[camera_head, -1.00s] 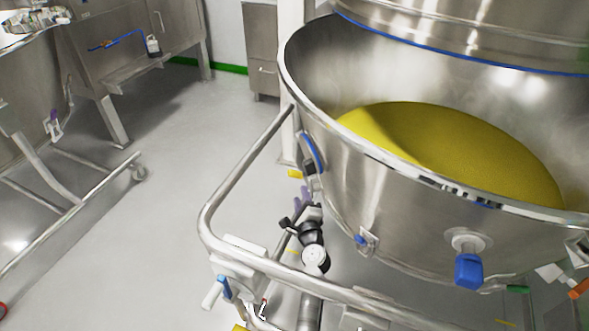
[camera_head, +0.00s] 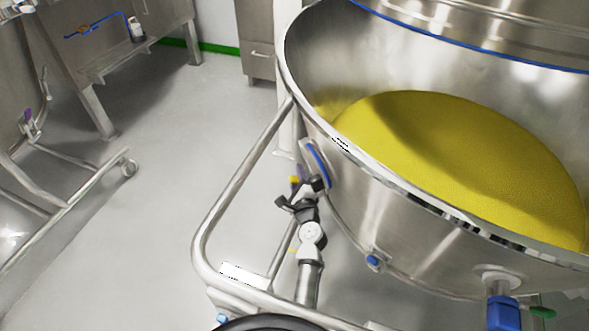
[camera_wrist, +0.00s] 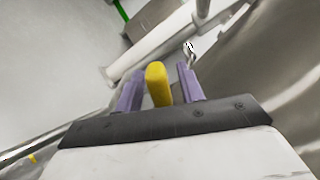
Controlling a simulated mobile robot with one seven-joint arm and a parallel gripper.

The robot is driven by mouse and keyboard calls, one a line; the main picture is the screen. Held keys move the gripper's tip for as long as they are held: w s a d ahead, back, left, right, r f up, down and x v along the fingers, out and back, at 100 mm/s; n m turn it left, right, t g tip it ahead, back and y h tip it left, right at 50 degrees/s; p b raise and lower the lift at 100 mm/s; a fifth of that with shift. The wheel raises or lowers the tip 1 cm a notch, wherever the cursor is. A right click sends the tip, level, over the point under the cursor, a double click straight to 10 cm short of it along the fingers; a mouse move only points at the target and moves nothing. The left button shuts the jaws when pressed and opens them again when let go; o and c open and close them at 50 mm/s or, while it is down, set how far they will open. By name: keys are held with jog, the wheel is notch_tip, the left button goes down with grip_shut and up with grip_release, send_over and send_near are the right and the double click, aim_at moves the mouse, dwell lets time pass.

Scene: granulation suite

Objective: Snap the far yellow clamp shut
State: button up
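The far yellow clamp (camera_head: 294,180) shows as a small yellow handle beside the far left side of the steel bowl (camera_head: 410,215). In the wrist view the yellow handle (camera_wrist: 158,84) stands between the two purple fingers of my gripper (camera_wrist: 161,75). A narrow gap shows on each side of it, so the fingers look open around it and not pressed on it. In the head view my gripper (camera_head: 296,188) is at the bowl's far left edge, with its dark body just below the handle. The clamp's base and latch are hidden.
A steel tube rail (camera_head: 238,180) runs around the bowl's left side, close to my arm. Yellow powder (camera_head: 460,150) fills the bowl. Blue-capped ports (camera_head: 502,315) stick out from the bowl's wall. The grey floor (camera_head: 160,200) to the left is open.

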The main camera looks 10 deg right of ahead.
jog(key=shift+r, duration=0.1)
grip_shut()
dwell(0.3)
jog(key=shift+d+r+m+p, duration=0.2)
jog(key=shift+r+m+p, duration=0.45)
jog(key=shift+m+p, duration=0.25)
jog(key=shift+d+r+m, duration=0.1)
jog(key=shift+d+m, duration=0.1)
jog(key=shift+m, duration=0.4)
